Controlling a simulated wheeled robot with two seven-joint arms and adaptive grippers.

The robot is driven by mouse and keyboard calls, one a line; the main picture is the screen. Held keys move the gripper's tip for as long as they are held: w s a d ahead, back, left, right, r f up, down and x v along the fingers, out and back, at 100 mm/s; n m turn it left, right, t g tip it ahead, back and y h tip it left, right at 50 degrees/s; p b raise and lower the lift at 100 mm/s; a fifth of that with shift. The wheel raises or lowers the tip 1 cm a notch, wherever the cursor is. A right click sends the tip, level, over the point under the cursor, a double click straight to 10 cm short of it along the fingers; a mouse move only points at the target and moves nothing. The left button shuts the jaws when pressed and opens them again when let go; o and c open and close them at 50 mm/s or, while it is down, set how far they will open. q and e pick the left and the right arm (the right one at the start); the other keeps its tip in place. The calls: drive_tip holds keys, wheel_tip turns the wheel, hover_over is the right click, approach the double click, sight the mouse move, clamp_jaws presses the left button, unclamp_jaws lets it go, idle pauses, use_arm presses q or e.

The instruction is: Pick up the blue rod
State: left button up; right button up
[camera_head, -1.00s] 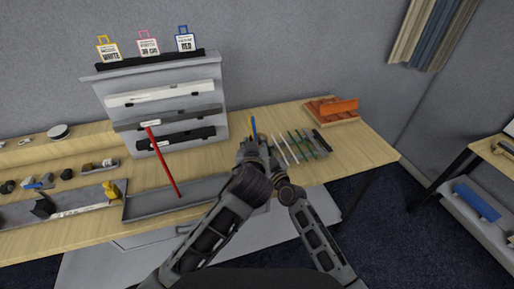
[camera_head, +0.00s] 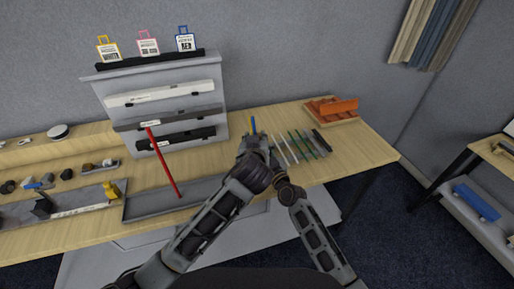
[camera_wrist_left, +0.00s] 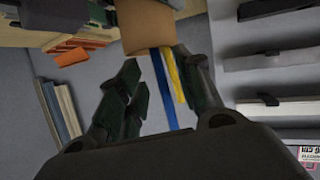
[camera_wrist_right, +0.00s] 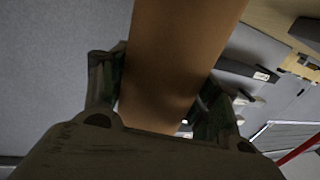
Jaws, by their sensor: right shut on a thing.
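The blue rod (camera_wrist_left: 163,88) stands beside the yellow rod (camera_wrist_left: 176,75) in the left wrist view. Both stick out of a brown tube-like holder (camera_wrist_left: 147,27). My left gripper (camera_wrist_left: 160,100) has its fingers spread on either side of the two rods, with gaps showing. My right gripper (camera_wrist_right: 155,95) is shut on the brown holder (camera_wrist_right: 172,60), which fills the space between its fingers. In the head view the blue rod (camera_head: 253,121) shows only as a short tip above my left gripper (camera_head: 251,138), which hides most of the holder.
A red rod (camera_head: 162,163) leans up from a grey tray (camera_head: 205,196). Several thin rods (camera_head: 293,149) lie right of my grippers. An orange object (camera_head: 333,107) sits at the table's back right. A shelf rack (camera_head: 160,78) stands behind.

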use_arm(q)
drive_tip(key=shift+w+f, duration=0.1)
drive_tip(key=shift+w, duration=0.25)
clamp_jaws()
idle(0.3)
